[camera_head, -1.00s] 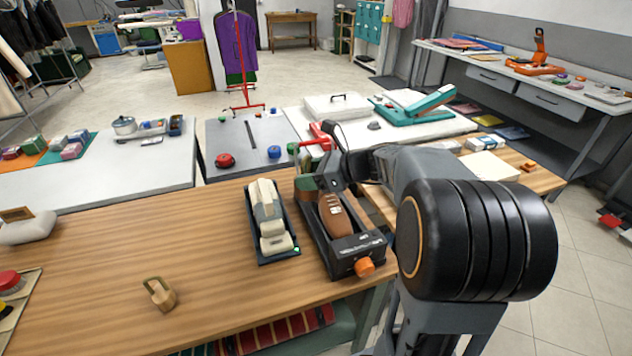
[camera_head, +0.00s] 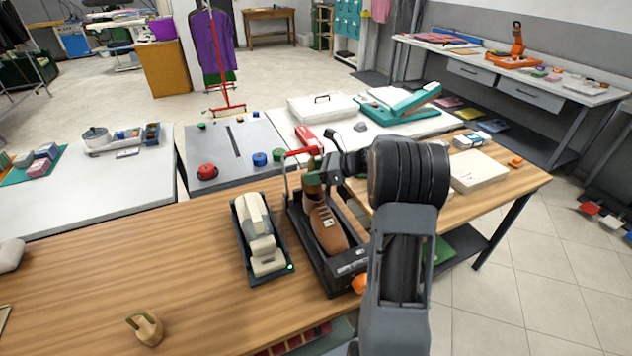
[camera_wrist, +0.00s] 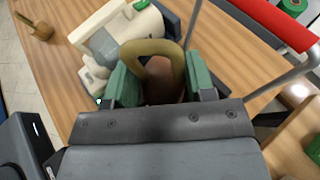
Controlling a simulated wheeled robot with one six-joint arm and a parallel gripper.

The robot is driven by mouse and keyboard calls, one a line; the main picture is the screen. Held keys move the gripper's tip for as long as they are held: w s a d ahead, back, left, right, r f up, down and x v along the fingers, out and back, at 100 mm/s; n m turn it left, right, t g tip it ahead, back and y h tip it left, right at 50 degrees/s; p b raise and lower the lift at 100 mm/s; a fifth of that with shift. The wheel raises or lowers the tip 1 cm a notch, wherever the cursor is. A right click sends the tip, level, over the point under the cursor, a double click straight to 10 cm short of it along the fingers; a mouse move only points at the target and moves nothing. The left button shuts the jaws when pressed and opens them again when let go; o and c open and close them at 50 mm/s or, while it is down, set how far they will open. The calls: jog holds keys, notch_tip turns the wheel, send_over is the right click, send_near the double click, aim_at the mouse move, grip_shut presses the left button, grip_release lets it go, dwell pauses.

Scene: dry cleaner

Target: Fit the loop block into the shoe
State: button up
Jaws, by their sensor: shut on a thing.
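My gripper (camera_wrist: 157,85) is shut on the loop block, whose olive-tan loop (camera_wrist: 157,47) stands up between the green jaw pads in the wrist view. The block's lower part is mostly hidden by the jaws. In the head view, my gripper (camera_head: 314,180) is over the far, heel end of the brown shoe (camera_head: 325,226). The shoe lies in a dark holder (camera_head: 348,268) with an orange knob. I cannot tell whether the block is inside the shoe or just above it.
A red bar (camera_head: 302,153) on metal posts stands close beside my gripper. A cream form in a dark tray (camera_head: 280,271) stands left of the holder. Another wooden block with a loop (camera_head: 146,328) sits at the front left. The wooden table (camera_head: 90,275) has free room on its left.

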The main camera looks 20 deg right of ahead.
jog(key=shift+w+d+f, duration=0.3)
jog(key=shift+f, duration=0.25)
jog(key=shift+w+d+f, duration=0.25)
jog(key=shift+d+f, duration=0.05)
jog(key=shift+f, duration=0.2)
jog(key=shift+f+p, duration=0.3)
jog(key=shift+f, duration=1.15)
jog(key=o, duration=1)
jog(key=shift+c, duration=0.2)
